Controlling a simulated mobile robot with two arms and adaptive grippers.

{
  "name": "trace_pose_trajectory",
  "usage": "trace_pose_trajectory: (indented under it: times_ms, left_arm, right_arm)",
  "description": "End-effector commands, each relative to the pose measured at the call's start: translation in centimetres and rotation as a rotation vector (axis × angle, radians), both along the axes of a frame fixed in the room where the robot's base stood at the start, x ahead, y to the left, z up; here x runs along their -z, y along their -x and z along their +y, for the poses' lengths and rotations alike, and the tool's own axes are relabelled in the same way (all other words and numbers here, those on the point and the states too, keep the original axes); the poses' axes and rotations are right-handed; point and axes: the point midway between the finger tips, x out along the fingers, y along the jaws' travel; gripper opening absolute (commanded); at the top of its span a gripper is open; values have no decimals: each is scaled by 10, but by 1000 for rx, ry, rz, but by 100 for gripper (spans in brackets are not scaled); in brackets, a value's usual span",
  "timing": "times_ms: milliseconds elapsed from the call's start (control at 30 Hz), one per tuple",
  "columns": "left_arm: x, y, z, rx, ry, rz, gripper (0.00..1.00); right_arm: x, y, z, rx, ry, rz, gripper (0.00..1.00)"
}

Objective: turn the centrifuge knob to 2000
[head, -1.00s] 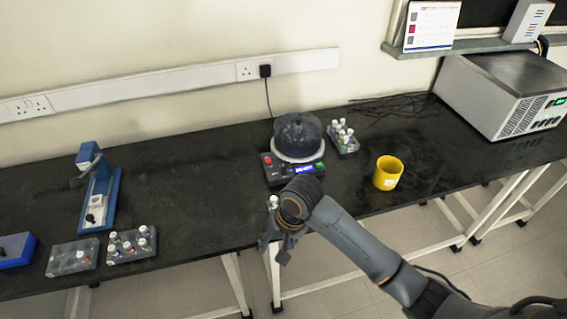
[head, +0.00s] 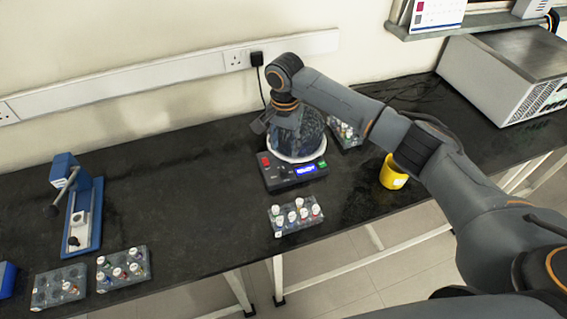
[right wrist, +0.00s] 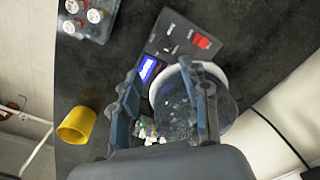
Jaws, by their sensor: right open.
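The centrifuge (head: 297,143) stands on the black bench, with a dark dome on a white ring and a dark front panel. The panel has a red switch (head: 265,161), a lit blue display (head: 306,170) and a green spot at its right. A small dark round shape between switch and display looks like the knob (head: 283,171); its setting is too small to read. My right gripper (head: 262,122) is above the centrifuge at the dome's left side. In the right wrist view its fingers (right wrist: 158,72) are spread and empty, over the dome and display. My left gripper is not in view.
A rack of vials (head: 296,215) stands in front of the centrifuge, another (head: 346,133) behind right. A blue device (head: 84,210) and more racks are at the left. The bench between is clear.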

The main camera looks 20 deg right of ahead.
Motion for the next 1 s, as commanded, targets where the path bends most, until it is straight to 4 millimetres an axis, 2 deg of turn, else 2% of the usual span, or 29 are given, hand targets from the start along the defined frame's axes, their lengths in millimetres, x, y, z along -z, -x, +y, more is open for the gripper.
trace_pose_trajectory:
  times_ms: [67,167,267,400,500,667,900,967,1000]
  left_arm:
    - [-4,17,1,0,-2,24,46]
    - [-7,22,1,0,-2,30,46]
    - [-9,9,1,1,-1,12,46]
    - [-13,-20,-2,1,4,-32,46]
    - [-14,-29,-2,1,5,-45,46]
    - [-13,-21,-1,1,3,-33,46]
    - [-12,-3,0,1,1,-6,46]
    - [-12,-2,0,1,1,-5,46]
    - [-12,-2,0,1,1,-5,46]
  right_arm:
    - [18,1,0,0,2,4,46]
    - [40,1,0,1,1,3,46]
    - [60,0,0,0,1,2,46]
    - [83,0,1,-1,0,0,46]
    - [93,0,0,-2,0,0,46]
    - [101,0,1,-3,-1,-1,46]
    - [101,0,1,-3,-1,-2,46]
    - [101,-1,1,-2,-1,-2,36]
    - [101,-1,1,-2,-1,-2,28]
